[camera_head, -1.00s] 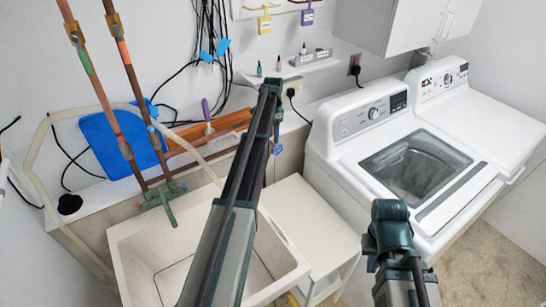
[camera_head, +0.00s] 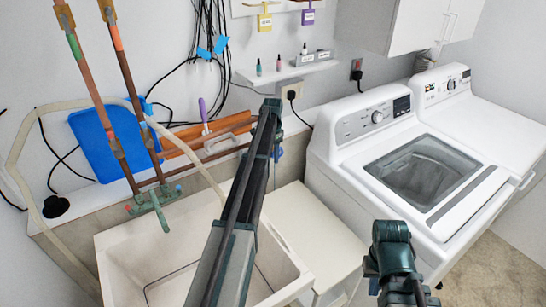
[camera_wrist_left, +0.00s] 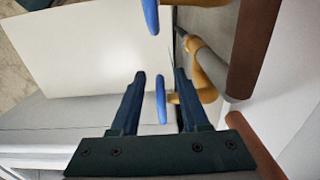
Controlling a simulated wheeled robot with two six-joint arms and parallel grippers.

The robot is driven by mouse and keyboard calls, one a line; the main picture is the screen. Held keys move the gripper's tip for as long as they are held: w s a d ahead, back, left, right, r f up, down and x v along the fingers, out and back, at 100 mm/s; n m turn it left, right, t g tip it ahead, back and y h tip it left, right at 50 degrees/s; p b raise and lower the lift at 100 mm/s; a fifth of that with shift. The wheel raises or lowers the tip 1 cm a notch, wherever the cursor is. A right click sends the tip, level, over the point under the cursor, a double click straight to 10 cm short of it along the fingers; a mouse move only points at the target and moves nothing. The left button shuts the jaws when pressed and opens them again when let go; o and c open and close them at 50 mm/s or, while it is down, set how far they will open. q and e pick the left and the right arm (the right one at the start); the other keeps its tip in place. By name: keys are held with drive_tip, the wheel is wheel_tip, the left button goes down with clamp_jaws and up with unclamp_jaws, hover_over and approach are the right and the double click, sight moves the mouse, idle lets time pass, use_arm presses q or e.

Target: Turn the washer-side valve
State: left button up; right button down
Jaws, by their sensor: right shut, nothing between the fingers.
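In the left wrist view, a blue valve handle (camera_wrist_left: 161,100) stands between the two fingers of my left gripper (camera_wrist_left: 160,84). A brass-coloured valve body (camera_wrist_left: 208,75) lies just right of the fingers. A second blue handle (camera_wrist_left: 151,14) shows farther up. I cannot tell which handle is on the washer side. In the head view, a blue handle (camera_head: 279,153) shows just right of my left arm, whose fingers are hidden. My right arm is at lower right; its fingers are not visible.
The washer (camera_head: 345,155) stands right of a low white cabinet (camera_head: 305,225). A sink (camera_head: 110,262) is at left, below a green tap (camera_head: 150,203) with copper pipes. A small shelf (camera_head: 290,70) and hanging cables are on the wall behind my left arm.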

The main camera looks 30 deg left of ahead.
use_arm(q)
clamp_jaws()
drive_tip(key=shift+s+f+t+h+b, duration=0.3)
drive_tip(key=shift+t+h+b, duration=0.15)
drive_tip(key=shift+t, duration=0.25)
drive_tip(key=shift+f+t+h+b, duration=0.25)
drive_tip(key=shift+t+h+b, duration=0.1)
drive_tip(key=shift+t+b, duration=0.3)
drive_tip(key=shift+w+f+t+h+b, duration=0.2)
drive_tip(key=shift+t+h+b, duration=0.4)
drive_tip(key=shift+t+b, duration=0.45)
drive_tip(key=shift+d+t+h+b, duration=0.1)
drive_tip(key=shift+t+h+b, duration=0.3)
drive_tip(key=shift+t+b, duration=0.2)
drive_tip(key=shift+w, duration=0.1)
